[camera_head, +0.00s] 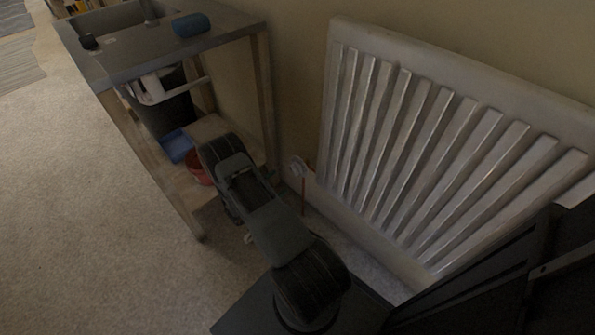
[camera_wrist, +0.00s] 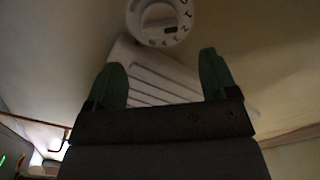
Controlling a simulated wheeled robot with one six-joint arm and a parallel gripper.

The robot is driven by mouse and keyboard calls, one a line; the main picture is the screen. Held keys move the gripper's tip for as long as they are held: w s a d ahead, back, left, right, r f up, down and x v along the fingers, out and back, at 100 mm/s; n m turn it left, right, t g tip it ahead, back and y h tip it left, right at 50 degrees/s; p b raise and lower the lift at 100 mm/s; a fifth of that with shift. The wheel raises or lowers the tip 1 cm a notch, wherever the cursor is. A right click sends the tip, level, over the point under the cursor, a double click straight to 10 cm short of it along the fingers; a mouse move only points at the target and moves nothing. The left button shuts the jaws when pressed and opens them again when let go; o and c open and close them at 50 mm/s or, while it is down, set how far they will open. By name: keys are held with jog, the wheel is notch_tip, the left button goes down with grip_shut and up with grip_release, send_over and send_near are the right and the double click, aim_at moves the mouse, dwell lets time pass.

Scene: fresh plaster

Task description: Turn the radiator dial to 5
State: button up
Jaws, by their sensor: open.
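The white radiator dial (camera_wrist: 160,20) shows at the top of the wrist view, partly cut off by the frame edge. It has dark marks around its rim and a small dark patch on its face; I cannot read its setting. In the head view the dial (camera_head: 297,168) is small, at the lower left end of the white radiator (camera_head: 440,55). My gripper (camera_wrist: 163,62) is open, its two green fingers apart and empty. The dial lies beyond the fingertips, roughly in line with the gap, not between them. In the head view my gripper cannot be made out behind my arm.
A grey-topped table (camera_head: 150,50) stands left of the radiator, with a blue cylinder-like object (camera_head: 191,25) on top. A red bowl (camera_head: 199,167) and a blue item (camera_head: 177,146) are on its lower level. The table's front leg is close to my arm. Carpet at left is clear.

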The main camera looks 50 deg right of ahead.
aim_at(293, 171)
jog(key=d, duration=0.3)
jog(key=d+b, duration=0.1)
jog(key=d, duration=0.3)
jog(key=s+d+b, duration=0.1)
jog(key=d, duration=0.3)
jog(key=shift+d, duration=0.15)
jog(key=shift+c, duration=0.4)
jog(key=c, duration=0.8)
